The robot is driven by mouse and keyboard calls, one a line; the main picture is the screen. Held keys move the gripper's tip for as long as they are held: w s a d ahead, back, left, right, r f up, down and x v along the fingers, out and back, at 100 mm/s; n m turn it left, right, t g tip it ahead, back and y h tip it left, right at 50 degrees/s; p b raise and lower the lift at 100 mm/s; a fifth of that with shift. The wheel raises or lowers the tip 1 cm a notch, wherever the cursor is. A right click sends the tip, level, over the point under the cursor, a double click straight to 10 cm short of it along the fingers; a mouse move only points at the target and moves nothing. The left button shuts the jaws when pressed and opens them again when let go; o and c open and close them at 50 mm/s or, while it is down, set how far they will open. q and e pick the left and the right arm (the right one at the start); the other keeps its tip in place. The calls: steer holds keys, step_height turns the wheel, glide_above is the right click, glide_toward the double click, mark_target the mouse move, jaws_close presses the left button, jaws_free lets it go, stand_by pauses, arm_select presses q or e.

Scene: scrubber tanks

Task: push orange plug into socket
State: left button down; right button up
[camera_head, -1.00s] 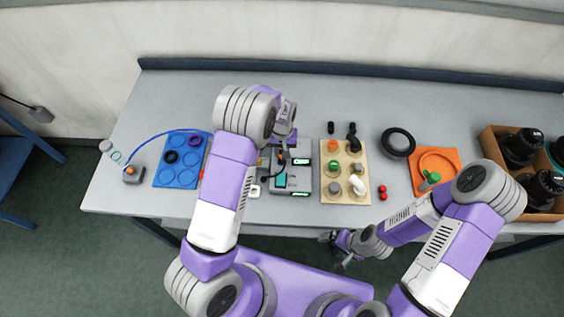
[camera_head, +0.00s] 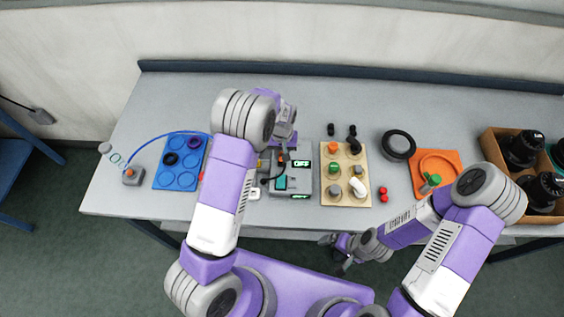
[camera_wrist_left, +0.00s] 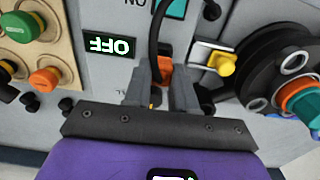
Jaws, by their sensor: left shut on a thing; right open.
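The orange plug (camera_wrist_left: 165,75) sits between the two fingertips of my left gripper (camera_wrist_left: 161,88) in the left wrist view, with a black cable (camera_wrist_left: 157,35) running up from it. The left gripper is shut on it, close above the grey panel box (camera_head: 305,182). The socket is hidden behind the plug and fingers, so I cannot tell how deep the plug sits. My right gripper (camera_head: 334,246) is open and empty, low in front of the table edge.
A beige board with coloured knobs (camera_head: 345,197) lies right of the box. A blue tray with rings (camera_head: 172,178) lies left. A yellow part (camera_wrist_left: 222,63) and a black round fixture (camera_wrist_left: 285,70) stand near the left gripper. The back of the table is clear.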

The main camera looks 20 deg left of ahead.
arm_select(q)
steer(key=shift+f, duration=0.15)
steer(key=shift+f+b, duration=0.8)
steer(key=shift+f, duration=0.15)
steer(key=shift+c, duration=1.8)
jaws_free()
steer(key=shift+r, duration=0.1)
step_height(320, 180, up, 9)
steer(key=p, duration=0.6)
steer(key=shift+f, duration=0.25)
